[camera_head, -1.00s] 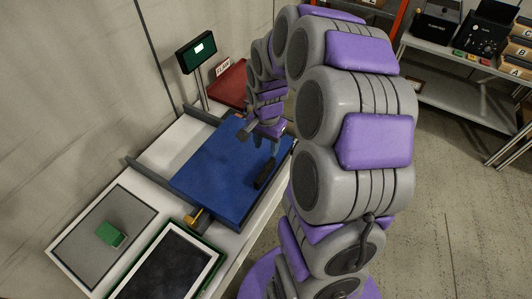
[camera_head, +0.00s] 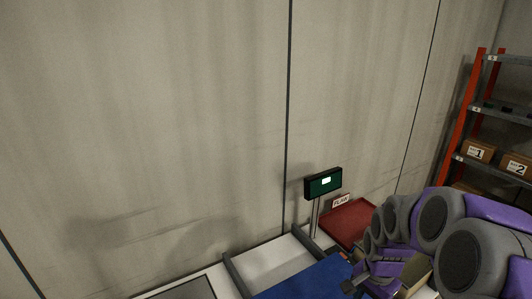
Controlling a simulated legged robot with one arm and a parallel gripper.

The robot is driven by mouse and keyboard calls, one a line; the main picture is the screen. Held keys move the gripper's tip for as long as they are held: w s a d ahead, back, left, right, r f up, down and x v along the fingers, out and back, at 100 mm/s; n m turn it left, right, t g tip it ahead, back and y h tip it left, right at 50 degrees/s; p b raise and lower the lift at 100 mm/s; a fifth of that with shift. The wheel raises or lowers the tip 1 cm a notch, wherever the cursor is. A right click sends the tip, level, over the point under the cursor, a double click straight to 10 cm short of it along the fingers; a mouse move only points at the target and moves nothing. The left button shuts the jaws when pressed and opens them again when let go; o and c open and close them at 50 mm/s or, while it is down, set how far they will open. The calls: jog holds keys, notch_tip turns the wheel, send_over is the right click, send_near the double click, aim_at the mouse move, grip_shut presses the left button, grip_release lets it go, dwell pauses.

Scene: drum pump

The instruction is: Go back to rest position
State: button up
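My purple and grey arm enters the camera view from the lower right and curls down to the bottom edge. My gripper (camera_head: 362,284) is at the bottom edge, low over the right part of the blue surface (camera_head: 310,281). The frame cuts off part of it, so its fingers do not show clearly and I cannot tell whether it is open or shut.
A small display (camera_head: 323,183) on a post stands behind the blue surface. A red tray (camera_head: 347,221) with a sign (camera_head: 341,201) lies to its right. Shelving (camera_head: 487,113) with numbered boxes stands at the far right. A bare wall (camera_head: 140,120) fills the left and middle.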

jog(key=s+a+r+n, duration=0.2)
jog(key=s+a+n, duration=0.2)
jog(key=s, duration=0.3)
jog(key=s+a+r+n+g, duration=0.1)
jog(key=s+a+n, duration=0.3)
jog(key=s, duration=0.4)
jog(key=s+a+r+n+b, duration=0.1)
jog(key=s+a+r+n, duration=0.1)
jog(key=s+a, duration=0.4)
jog(key=shift+s+r+n+g, duration=0.3)
jog(key=shift+s+r+n, duration=0.05)
jog(key=shift+s+n, duration=0.6)
